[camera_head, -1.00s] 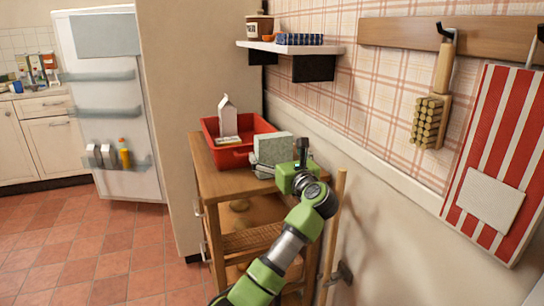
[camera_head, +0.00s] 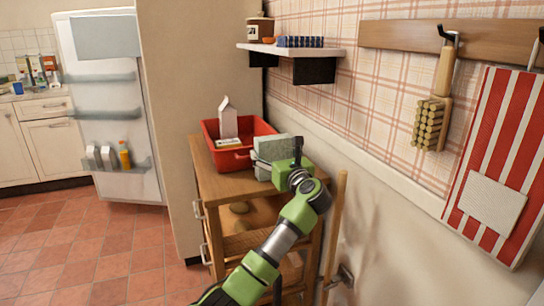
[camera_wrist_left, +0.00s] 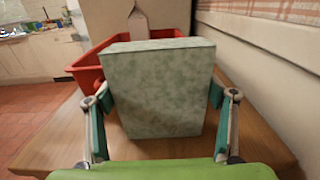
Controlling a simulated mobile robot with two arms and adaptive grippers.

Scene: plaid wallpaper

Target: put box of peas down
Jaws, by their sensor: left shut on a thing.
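The box of peas, a pale grey-green mottled box (camera_head: 272,150), stands upright at the right side of the wooden cart top (camera_head: 222,186), beside the red crate. My left gripper (camera_head: 270,168) is shut on it from the near side. In the left wrist view the box (camera_wrist_left: 158,90) sits between the two fingers of the left gripper (camera_wrist_left: 160,118), one finger at each side. Its lower edge looks close to or on the wooden top; I cannot tell for sure whether it touches. My right gripper is in no view.
A red crate (camera_head: 211,130) holding a white carton (camera_head: 228,122) stands on the cart behind the box. The cart's front left corner is bare. The wall is close on the right, with a shelf (camera_head: 290,50) above. An open fridge door (camera_head: 110,100) stands at the left.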

